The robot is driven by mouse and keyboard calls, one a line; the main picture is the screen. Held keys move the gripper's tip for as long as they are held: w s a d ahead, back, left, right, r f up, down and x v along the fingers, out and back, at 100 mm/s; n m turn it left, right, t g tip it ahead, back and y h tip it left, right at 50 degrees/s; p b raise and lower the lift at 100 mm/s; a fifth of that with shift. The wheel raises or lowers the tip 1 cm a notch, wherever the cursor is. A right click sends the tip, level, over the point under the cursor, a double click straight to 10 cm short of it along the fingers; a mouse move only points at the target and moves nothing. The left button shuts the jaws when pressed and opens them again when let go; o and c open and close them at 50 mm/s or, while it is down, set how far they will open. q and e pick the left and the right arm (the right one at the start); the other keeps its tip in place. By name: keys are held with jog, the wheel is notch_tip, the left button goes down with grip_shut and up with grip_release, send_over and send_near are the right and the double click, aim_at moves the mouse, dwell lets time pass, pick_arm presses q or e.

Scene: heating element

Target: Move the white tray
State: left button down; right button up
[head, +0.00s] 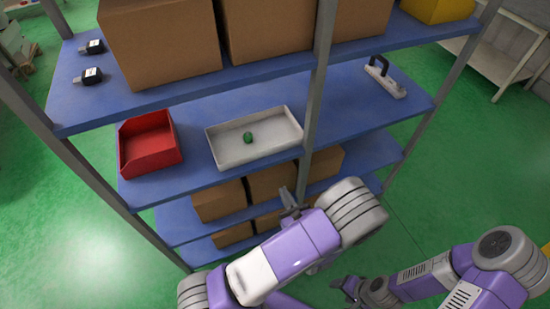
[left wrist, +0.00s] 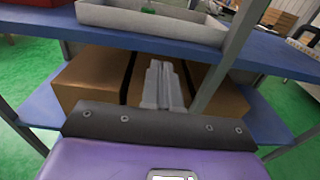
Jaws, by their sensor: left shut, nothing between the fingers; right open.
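The white tray (head: 222,153) lies on the blue middle shelf, with a small green object (head: 248,137) inside it. The tray's front wall also shows at the top of the left wrist view (left wrist: 150,22). My left gripper (head: 287,200) is in front of the shelf, below and to the right of the tray and apart from it. In the left wrist view its fingers (left wrist: 160,85) are together with nothing between them. My right gripper (head: 350,288) is low at the bottom of the head view, away from the shelf; it is open and empty.
A red bin (head: 149,143) stands left of the tray. A grey shelf post (head: 318,95) rises just right of the tray. A grey handled object (head: 385,80) lies further right. Cardboard boxes (head: 160,45) fill the upper shelf, and more boxes (head: 219,200) stand below.

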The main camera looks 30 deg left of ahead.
pick_arm(q)
jog(key=b, duration=0.2)
send_near(270, 153)
jog(key=shift+t, duration=0.4)
jog(key=x, duration=0.6)
jog(key=shift+a+f, duration=0.1)
jog(key=shift+a, duration=0.25)
jog(key=shift+w+a, duration=0.1)
jog(key=p+x, duration=0.1)
jog(key=x, duration=0.2)
jog(key=shift+w+a, duration=0.15)
jog(key=shift+w, duration=0.05)
jog(key=shift+s, duration=0.1)
